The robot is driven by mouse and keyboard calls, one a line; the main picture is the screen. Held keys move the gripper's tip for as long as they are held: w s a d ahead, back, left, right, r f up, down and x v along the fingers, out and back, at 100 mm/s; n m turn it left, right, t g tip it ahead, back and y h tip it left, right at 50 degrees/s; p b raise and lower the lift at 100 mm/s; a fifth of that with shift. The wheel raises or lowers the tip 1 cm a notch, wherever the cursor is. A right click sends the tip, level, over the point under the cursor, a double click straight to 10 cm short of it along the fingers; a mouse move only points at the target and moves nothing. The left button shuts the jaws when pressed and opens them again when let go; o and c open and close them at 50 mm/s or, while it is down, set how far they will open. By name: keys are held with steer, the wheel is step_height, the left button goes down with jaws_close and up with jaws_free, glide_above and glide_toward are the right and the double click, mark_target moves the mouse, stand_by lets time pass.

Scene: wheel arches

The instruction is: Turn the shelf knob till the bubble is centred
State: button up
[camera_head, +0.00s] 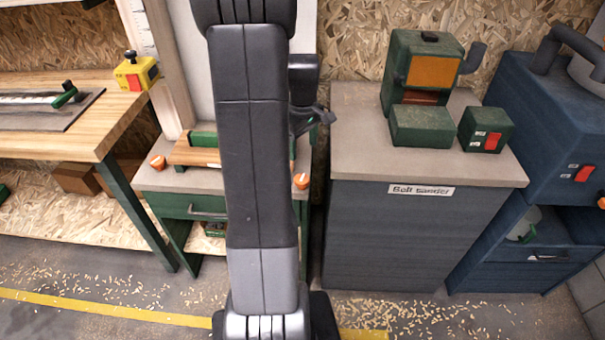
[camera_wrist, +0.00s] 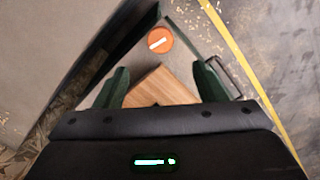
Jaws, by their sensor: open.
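An orange knob (camera_head: 301,181) with a white line sits at the right front corner of a small grey-topped stand. It also shows in the wrist view (camera_wrist: 160,40), ahead of my fingertips and apart from them. A second orange knob (camera_head: 158,162) is at the stand's left side. A wooden shelf board (camera_head: 195,152) lies between the knobs, partly hidden behind my arm; its end (camera_wrist: 162,88) shows between my fingers in the wrist view. My gripper (camera_wrist: 162,82) is open and empty, its green fingers spread above the stand. No bubble can be made out.
The bolt sander cabinet (camera_head: 425,235) stands close to the right of the stand, with a narrow gap between. A wooden workbench (camera_head: 110,125) with a yellow switch box (camera_head: 136,72) is at left. A blue machine (camera_head: 540,130) stands at far right.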

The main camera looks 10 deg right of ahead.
mark_target(302, 179)
step_height(302, 179, down, 12)
steer(key=shift+f, duration=0.2)
steer(key=c, duration=1)
steer(key=shift+o, duration=0.2)
steer(key=shift+m, duration=0.4)
steer(key=m+b, duration=0.1)
steer(key=m, duration=0.1)
steer(key=shift+m, duration=0.4)
steer(key=shift+a+m+b, duration=0.15)
steer(key=shift+m+b, duration=0.5)
steer(key=shift+m, duration=1.45)
